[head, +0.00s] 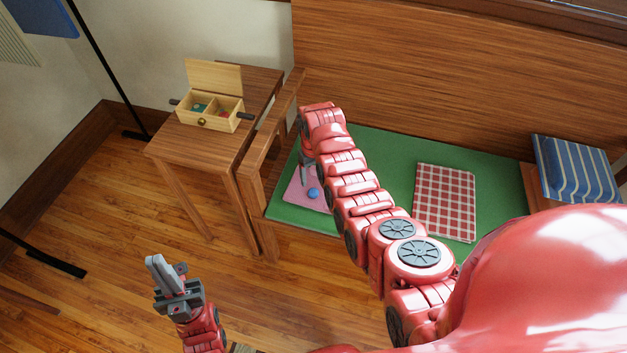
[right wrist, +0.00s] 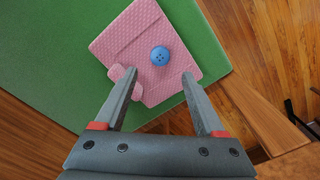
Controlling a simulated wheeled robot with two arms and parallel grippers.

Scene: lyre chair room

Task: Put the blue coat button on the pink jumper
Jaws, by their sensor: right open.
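The blue coat button (right wrist: 160,56) is a round button with small holes. It lies on the folded pink jumper (right wrist: 128,40), toward its middle; both also show in the head view, the button (head: 313,193) and the jumper (head: 296,194). My right gripper (right wrist: 160,80) is open and empty over the jumper's near side. The button is just beyond the fingertips and between their lines, with no finger seen touching it. My left gripper (head: 158,268) is low over the floor at the left, away from the jumper; its fingers look close together, but I cannot tell their state.
The jumper lies on a green bench pad (head: 385,170) beside a wooden armrest (head: 265,150). A red checked cloth (head: 445,200) and a blue striped cushion (head: 575,168) are further right. An open wooden box (head: 208,118) with small items stands on the side table (head: 190,150).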

